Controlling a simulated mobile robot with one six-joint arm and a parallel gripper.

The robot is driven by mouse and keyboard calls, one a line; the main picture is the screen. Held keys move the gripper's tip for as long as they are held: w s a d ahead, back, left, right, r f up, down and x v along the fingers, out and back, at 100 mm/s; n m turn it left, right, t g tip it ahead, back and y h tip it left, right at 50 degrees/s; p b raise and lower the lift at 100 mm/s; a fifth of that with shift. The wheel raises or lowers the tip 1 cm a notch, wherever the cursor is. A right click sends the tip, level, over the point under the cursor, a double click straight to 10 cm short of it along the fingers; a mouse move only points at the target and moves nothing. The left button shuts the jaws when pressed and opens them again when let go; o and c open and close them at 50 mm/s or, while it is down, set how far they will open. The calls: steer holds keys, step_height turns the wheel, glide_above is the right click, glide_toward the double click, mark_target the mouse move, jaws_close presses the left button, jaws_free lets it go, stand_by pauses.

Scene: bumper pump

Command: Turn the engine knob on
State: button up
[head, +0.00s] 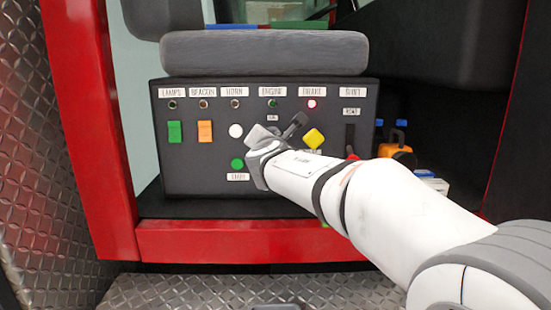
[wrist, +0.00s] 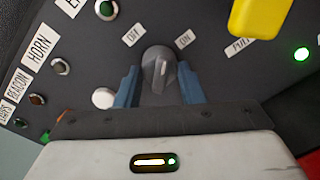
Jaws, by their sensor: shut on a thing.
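The engine knob (wrist: 160,68) is a round grey dial with a raised ridge and a light mark, set below small OFF and ON labels in the wrist view. Its ridge stands nearly upright in that picture, between the two labels; I cannot tell its exact setting. My gripper (wrist: 159,88) has its blue fingers on both sides of the knob and is shut on it. In the head view my gripper (head: 279,130) is against the panel below the ENGINE label (head: 272,92) and hides the knob. The engine lamp (head: 272,103) looks dark green.
The dark control panel (head: 190,180) carries a green switch (head: 174,132), an orange switch (head: 205,131), a white button (head: 236,131) and a green button (head: 238,164). A yellow knob (head: 314,138) sits close right of my gripper. A seat (head: 263,53) overhangs the panel.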

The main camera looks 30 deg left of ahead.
steer(key=shift+w+d+r+m+y+b, duration=0.1)
steer(key=shift+r+m+y+b, duration=0.05)
steer(key=shift+m+b, duration=1.6)
steer(key=shift+d+r+m+y+b, duration=0.1)
steer(key=shift+m+y+b, duration=0.05)
steer(key=shift+m+b, duration=1.6)
steer(key=shift+r+m, duration=0.1)
steer(key=shift+m, duration=0.2)
steer(key=o, duration=0.8)
steer(key=shift+w, duration=0.15)
steer(key=shift+o, duration=1)
steer(key=shift+f, duration=0.25)
steer(key=b+v, duration=0.2)
steer(key=v, duration=0.5)
steer(key=shift+s+d, duration=0.2)
steer(key=shift+s, duration=0.15)
